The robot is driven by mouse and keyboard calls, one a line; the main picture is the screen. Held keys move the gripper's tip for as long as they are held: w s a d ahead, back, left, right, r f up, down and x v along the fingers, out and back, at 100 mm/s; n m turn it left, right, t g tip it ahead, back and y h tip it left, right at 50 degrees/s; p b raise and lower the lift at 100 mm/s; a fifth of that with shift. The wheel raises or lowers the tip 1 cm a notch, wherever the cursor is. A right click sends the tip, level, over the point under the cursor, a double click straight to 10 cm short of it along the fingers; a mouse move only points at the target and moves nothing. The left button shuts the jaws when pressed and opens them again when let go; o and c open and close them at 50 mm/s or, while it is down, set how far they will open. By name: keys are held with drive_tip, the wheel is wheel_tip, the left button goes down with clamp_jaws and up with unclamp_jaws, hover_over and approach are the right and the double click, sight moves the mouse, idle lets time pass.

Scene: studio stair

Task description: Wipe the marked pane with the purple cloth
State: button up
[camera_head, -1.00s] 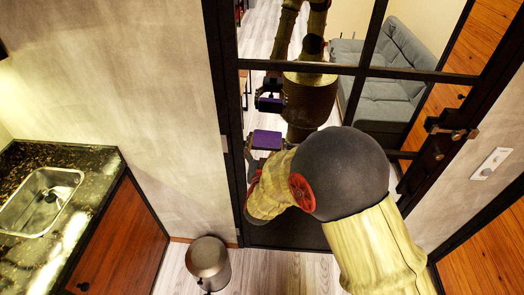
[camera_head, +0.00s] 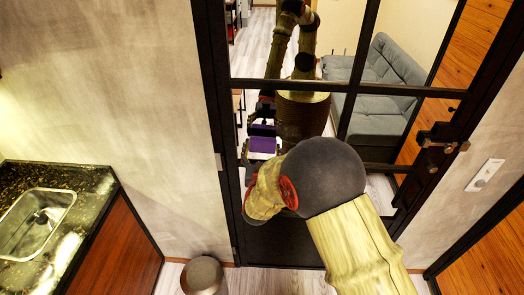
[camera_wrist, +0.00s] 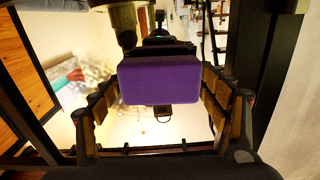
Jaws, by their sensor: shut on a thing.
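The purple cloth (camera_wrist: 158,82) is a thick, block-like pad between the two fingers of my gripper (camera_wrist: 162,95) in the wrist view. My gripper is shut on it. In the head view the cloth (camera_head: 262,146) shows just left of my arm, in front of a glass pane (camera_head: 338,115) of the black-framed door. A second purple patch close above it looks like its reflection in the glass. I cannot tell whether the cloth touches the pane. A pale mottled patch (camera_wrist: 97,72) shows left of the cloth in the wrist view; I cannot tell if it marks the glass.
The black door frame (camera_head: 215,120) borders the panes, with a handle (camera_head: 440,138) at the right. A grey sofa (camera_head: 385,85) shows through the glass. A metal bin (camera_head: 203,275) stands at lower left, beside a dark counter with a sink (camera_head: 35,225).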

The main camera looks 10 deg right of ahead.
sight(271, 145)
drive_tip(key=shift+b+x, duration=0.5)
drive_tip(key=shift+x, duration=0.5)
idle(0.7)
